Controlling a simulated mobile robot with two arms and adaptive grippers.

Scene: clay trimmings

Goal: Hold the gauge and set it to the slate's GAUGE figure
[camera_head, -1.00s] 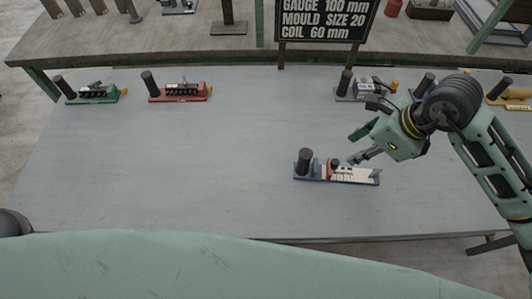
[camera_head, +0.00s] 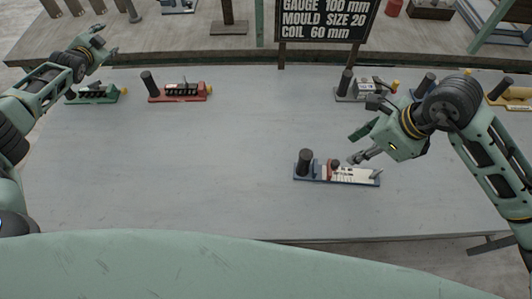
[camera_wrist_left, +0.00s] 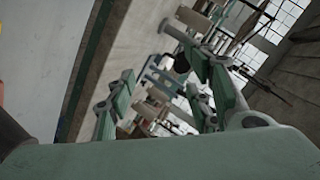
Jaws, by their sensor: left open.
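The slate (camera_head: 327,20) stands at the back and reads GAUGE 100 mm, MOULD SIZE 20, COIL 60 mm. A blue-based device with a white scale plate, a red-brown slider and a black upright post, which looks like the gauge (camera_head: 345,176), lies on the table right of centre. Its scale marks are too small to read. My right gripper (camera_head: 360,145) is open and empty, just above and behind the gauge, apart from it. My left gripper (camera_head: 97,43) is open and empty at the far left back, far from the gauge; its fingers also show in the left wrist view (camera_wrist_left: 163,92).
Similar devices stand along the table's back: a green one (camera_head: 95,96), a red one (camera_head: 182,92), a grey one (camera_head: 362,90) and a yellow one (camera_head: 514,98) at right. A raised bench (camera_head: 160,47) runs behind. The table's (camera_head: 180,170) left and middle are clear.

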